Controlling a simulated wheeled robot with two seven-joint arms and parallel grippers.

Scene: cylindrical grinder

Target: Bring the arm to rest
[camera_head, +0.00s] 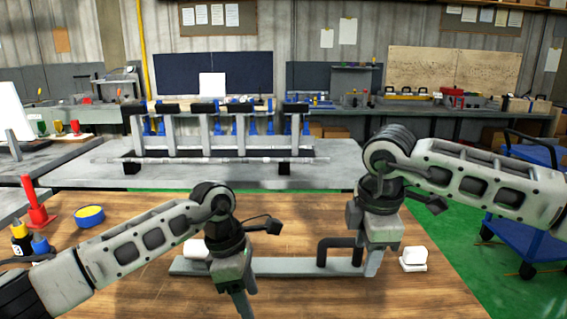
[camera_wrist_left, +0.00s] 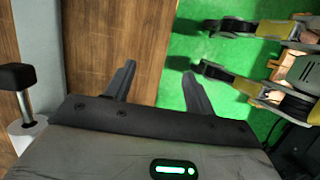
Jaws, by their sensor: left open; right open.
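My left gripper (camera_head: 243,303) hangs fingers-down over the near part of the wooden table. In the left wrist view its two dark fingers (camera_wrist_left: 158,88) are apart with nothing between them, above the table edge and the green floor. My right gripper (camera_head: 372,270) points down near the right end of a long grey bar (camera_head: 300,267) lying on the table. A dark handle-like bracket (camera_head: 322,250) stands on the bar just left of it. I cannot tell whether the right fingers touch the bar. I see nothing held in either gripper.
White blocks (camera_head: 413,258) stand at the bar's ends. A blue-yellow round tin (camera_head: 89,216), a red stand (camera_head: 37,207) and small bottles are at the left. A fixture with a long shaft (camera_head: 220,158) stands behind. A blue cart (camera_head: 520,240) is right. The wooden table's (camera_head: 330,298) front is clear.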

